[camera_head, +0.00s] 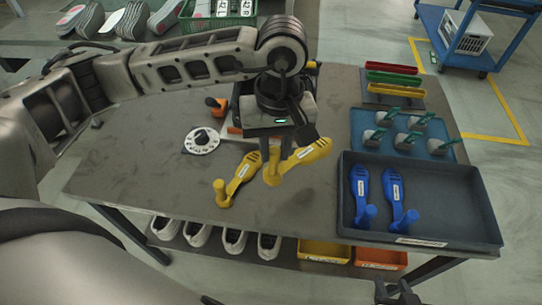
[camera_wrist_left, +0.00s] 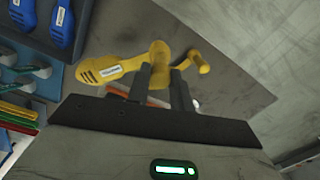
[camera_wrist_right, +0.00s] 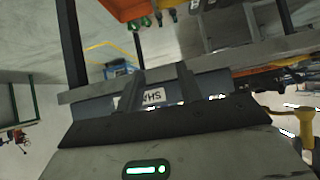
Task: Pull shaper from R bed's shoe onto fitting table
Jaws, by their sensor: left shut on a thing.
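My left gripper (camera_head: 279,160) is shut on the knob end of a yellow shaper (camera_head: 304,154), which seems to hang above the fitting table (camera_head: 140,160). In the left wrist view the held shaper (camera_wrist_left: 112,68) points left from the fingers (camera_wrist_left: 160,88). A second yellow shaper (camera_head: 241,178) lies on the table just left of it; its knob (camera_wrist_left: 202,64) shows behind the fingers in the left wrist view. My right gripper (camera_head: 398,296) is low, in front of the table; its fingers (camera_wrist_right: 158,85) are apart and empty. I cannot make out the R bed or its shoe.
A dark tray (camera_head: 460,215) holds two blue shapers at the right. Behind it are a blue tray (camera_head: 445,150) of grey-green parts and coloured trays (camera_head: 392,78). A white dial (camera_head: 201,140) and an orange tool (camera_head: 216,104) lie left. White shoes (camera_head: 234,240) stand below. The table's left front is clear.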

